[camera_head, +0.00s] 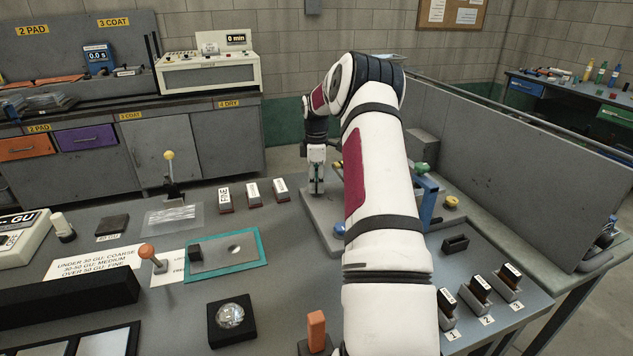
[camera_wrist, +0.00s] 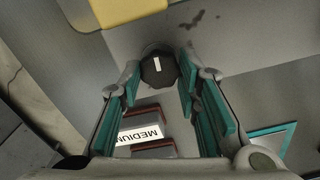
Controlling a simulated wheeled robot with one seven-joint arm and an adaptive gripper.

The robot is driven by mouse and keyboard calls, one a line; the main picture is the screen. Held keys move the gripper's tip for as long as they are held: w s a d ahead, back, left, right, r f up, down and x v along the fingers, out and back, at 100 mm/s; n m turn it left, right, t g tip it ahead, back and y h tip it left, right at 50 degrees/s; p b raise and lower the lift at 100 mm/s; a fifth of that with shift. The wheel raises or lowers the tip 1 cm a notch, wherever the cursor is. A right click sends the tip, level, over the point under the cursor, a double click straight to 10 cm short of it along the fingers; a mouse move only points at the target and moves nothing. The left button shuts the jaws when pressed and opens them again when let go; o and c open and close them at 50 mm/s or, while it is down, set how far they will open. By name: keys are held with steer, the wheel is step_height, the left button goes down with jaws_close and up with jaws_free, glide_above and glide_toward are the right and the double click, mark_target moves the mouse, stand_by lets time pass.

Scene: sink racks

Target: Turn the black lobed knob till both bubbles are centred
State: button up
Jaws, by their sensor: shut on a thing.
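The black lobed knob (camera_wrist: 157,70), with a white mark on its top, sits between the fingertips in the wrist view. My gripper (camera_wrist: 158,82) is shut on it, with a teal-padded finger on each side. In the head view my gripper (camera_head: 317,187) points down over a grey base plate (camera_head: 316,216). The knob cannot be made out there, and my arm covers much of the plate. No bubble can be made out in either view.
Labelled blocks (camera_head: 253,193) stand left of the plate; one marked MEDIUM (camera_wrist: 142,132) shows under my gripper in the wrist view. A blue frame (camera_head: 428,203) and a yellow part (camera_head: 451,202) stand right of my arm. A grey partition (camera_head: 520,170) borders the bench.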

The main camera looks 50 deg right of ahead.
steer(key=shift+f+n, duration=0.2)
steer(key=shift+n, duration=0.3)
steer(key=o, duration=1.1)
steer(key=shift+o, duration=0.2)
steer(key=shift+r, duration=0.1)
step_height(320, 180, up, 12)
